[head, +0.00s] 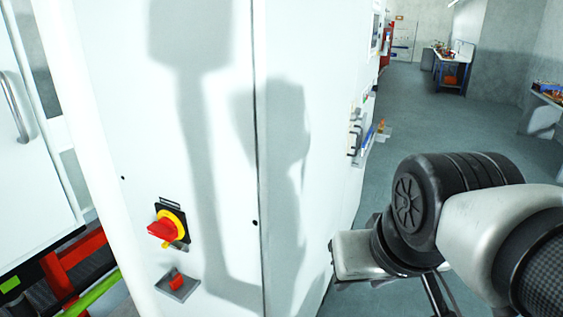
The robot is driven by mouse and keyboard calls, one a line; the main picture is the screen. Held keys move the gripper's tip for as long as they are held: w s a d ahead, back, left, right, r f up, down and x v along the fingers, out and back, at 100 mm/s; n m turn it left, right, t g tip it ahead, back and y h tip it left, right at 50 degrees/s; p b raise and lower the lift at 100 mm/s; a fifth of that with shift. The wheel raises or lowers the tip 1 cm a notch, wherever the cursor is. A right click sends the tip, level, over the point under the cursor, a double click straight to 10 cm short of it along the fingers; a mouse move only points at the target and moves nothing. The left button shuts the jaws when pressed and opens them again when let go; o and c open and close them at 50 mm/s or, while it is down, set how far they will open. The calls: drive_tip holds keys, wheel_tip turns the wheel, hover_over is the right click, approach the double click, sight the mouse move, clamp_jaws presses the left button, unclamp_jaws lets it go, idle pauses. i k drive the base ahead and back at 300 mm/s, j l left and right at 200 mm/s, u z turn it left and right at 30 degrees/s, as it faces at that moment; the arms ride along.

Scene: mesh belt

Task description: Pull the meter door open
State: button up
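A tall white cabinet (120,75) fills the left and middle, with a dark vertical seam between its front panels. I cannot tell which panel is the meter door; no meter is clearly visible. At the far left, a white door (35,190) has a curved metal handle (14,105) and looks shut. My arm comes in from the right. The pale block at its end, which seems to be my gripper (358,256), is close to the cabinet's right side. Its fingers are not clear, and I cannot tell if it touches.
A red and yellow rotary switch (168,229) and a small red switch (178,282) stick out from the cabinet front. Dark handles (355,140) project farther along its right side. Red and green bars (85,250) lie low at left. Open grey floor (430,120) stretches behind my arm toward a workbench (455,65).

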sight(305, 52)
drive_tip(key=l+z, duration=0.15)
drive_tip(key=i+l, duration=0.1)
drive_tip(key=l, duration=0.4)
drive_tip(key=i+l, duration=0.1)
drive_tip(key=l, duration=0.4)
drive_tip(key=i+l, duration=1)
drive_tip(key=i, duration=0.45)
drive_tip(key=i+l, duration=0.1)
drive_tip(key=i, duration=0.45)
drive_tip(key=l+z, duration=0.05)
